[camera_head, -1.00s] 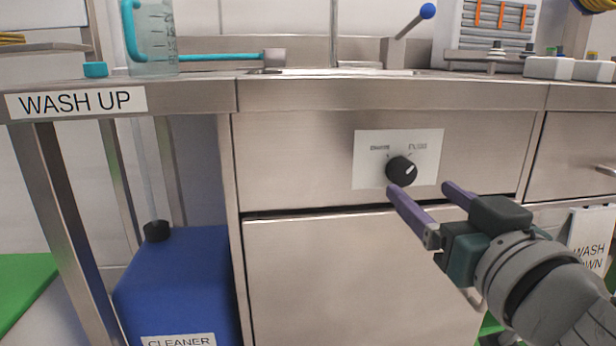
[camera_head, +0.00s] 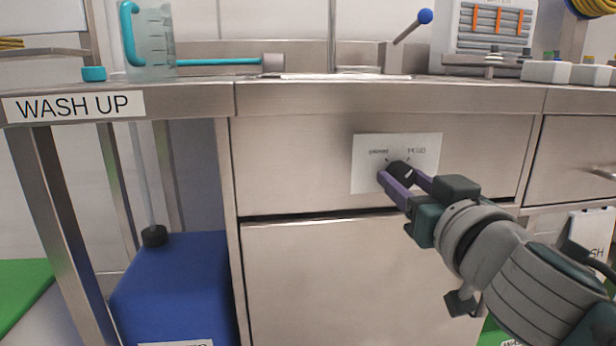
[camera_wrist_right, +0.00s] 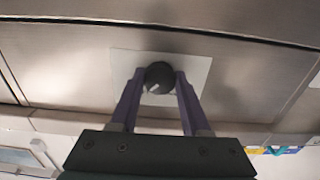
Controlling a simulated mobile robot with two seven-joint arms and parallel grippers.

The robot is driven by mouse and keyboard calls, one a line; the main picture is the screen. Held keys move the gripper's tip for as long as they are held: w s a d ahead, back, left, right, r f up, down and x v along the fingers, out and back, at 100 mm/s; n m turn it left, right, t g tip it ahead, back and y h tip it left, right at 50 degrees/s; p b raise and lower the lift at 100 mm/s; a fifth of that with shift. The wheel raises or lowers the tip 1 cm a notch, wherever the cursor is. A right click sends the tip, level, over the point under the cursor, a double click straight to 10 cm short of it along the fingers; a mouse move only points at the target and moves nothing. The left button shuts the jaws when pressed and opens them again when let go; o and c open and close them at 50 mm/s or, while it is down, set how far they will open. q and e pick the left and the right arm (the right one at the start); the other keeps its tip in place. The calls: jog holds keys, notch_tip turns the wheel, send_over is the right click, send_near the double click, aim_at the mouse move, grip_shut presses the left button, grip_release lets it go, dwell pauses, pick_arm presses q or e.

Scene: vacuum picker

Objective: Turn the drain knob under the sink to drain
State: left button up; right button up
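The drain knob (camera_head: 400,168) is a round black dial on a white labelled plate (camera_head: 366,166) on the steel panel under the sink. My right gripper (camera_head: 401,178) is at the knob, with its purple fingers on either side of it. In the right wrist view the knob (camera_wrist_right: 159,76) sits between the two fingertips (camera_wrist_right: 159,80). The fingers look close to its sides, but I cannot tell whether they touch it. The knob's pointer is largely hidden in the head view. My left gripper is in neither view.
The steel counter edge (camera_head: 390,97) runs above the panel. A blue cleaner container (camera_head: 175,290) stands below at the left. A closed drawer (camera_head: 580,160) is at the right. The lower steel front (camera_head: 340,285) is smooth and clear.

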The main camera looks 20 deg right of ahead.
grip_shut()
jog(key=shift+n, duration=0.4)
jog(key=n, duration=0.2)
jog(key=shift+n, duration=0.4)
jog(key=n, duration=0.4)
jog(key=shift+n+p, duration=0.35)
jog(key=shift+n, duration=0.05)
jog(key=n, duration=0.4)
jog(key=shift+d+r+n+p, duration=0.1)
jog(key=shift+n+p, duration=0.25)
jog(key=shift+n, duration=1.65)
jog(key=o, duration=0.5)
grip_release()
